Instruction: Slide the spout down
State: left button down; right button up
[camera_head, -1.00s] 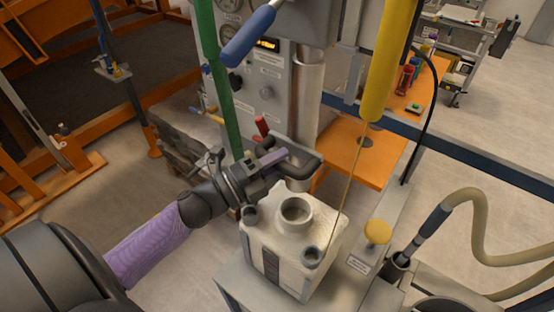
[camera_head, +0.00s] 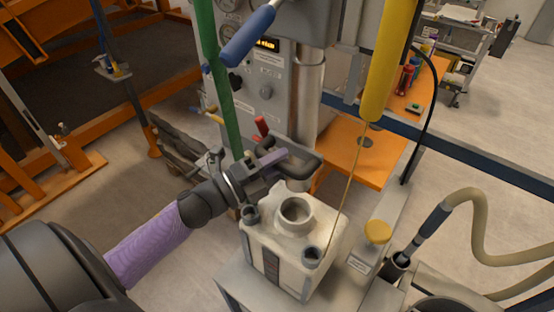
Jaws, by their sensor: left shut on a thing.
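The spout (camera_head: 299,183) is the grey metal sleeve at the lower end of a vertical metal pipe (camera_head: 309,80), with a dark handle (camera_head: 308,160) around it. My left gripper (camera_head: 285,160) comes in from the left and is shut on the handle's left part. The spout's lower end is just above the open round neck (camera_head: 295,211) of a white container (camera_head: 278,245); a small gap seems to show between them. My right gripper is not in view.
The grey control panel (camera_head: 265,75) stands behind the pipe. A yellow cylinder (camera_head: 390,65) with a thin rod hangs at right. A yellow knob (camera_head: 377,232) and a beige hose (camera_head: 480,205) are right of the container. An orange table (camera_head: 352,150) stands behind.

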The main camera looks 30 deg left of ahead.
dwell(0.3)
pick_arm(q)
notch_tip(320, 180, down, 13)
jog(key=b, duration=1.1)
jog(key=shift+r, duration=0.15)
jog(key=shift+c, duration=2.2)
grip_release()
jog(key=b+v, duration=0.1)
jog(key=v, duration=0.9)
jog(key=shift+w+a, duration=0.1)
